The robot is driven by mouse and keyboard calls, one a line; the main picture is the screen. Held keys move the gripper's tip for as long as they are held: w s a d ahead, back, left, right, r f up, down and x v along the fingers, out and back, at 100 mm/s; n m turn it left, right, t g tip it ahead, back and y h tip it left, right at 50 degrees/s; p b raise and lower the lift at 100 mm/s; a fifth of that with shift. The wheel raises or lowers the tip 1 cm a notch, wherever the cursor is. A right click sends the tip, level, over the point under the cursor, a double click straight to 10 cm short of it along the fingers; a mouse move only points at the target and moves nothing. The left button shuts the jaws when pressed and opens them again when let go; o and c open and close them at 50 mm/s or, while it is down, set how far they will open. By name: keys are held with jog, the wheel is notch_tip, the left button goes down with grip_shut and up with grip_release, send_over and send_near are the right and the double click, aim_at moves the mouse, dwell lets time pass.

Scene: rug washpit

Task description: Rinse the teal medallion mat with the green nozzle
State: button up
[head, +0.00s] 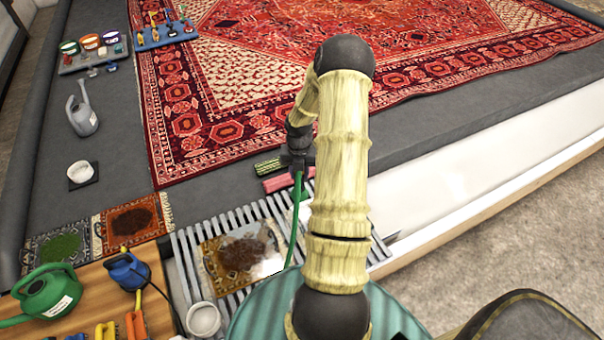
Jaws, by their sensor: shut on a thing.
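A small patterned mat (211,262) lies on the grey slatted rack (183,258). It has a tan and bluish border, a brown dirt patch across its middle and a white patch at its lower right corner. I cannot make out a teal medallion under the dirt. My gripper (298,172) is beyond the rack's far edge, up and right of the mat. It is small and partly dark in view, shut on the green nozzle, which I can barely make out. A green hose (294,225) hangs from it, passing right of the mat.
Two more mats, one with green dirt (83,262) and one with brown (103,238), lie left of the rack. A green watering can (47,291) and blue sprayer (127,270) stand on a wooden board. A large red rug (215,130) fills the back.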

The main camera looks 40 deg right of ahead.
jog(key=shift+w+d+r+p, duration=0.15)
jog(key=shift+w+p, duration=0.3)
jog(key=shift+w, duration=0.5)
jog(key=s+d, duration=0.3)
jog(key=d, duration=1)
jog(key=s+d+p, duration=0.1)
jog(key=s+d, duration=0.2)
jog(key=d, duration=1)
jog(key=shift+s+d, duration=0.2)
jog(key=shift+s, duration=0.05)
dwell(1.5)
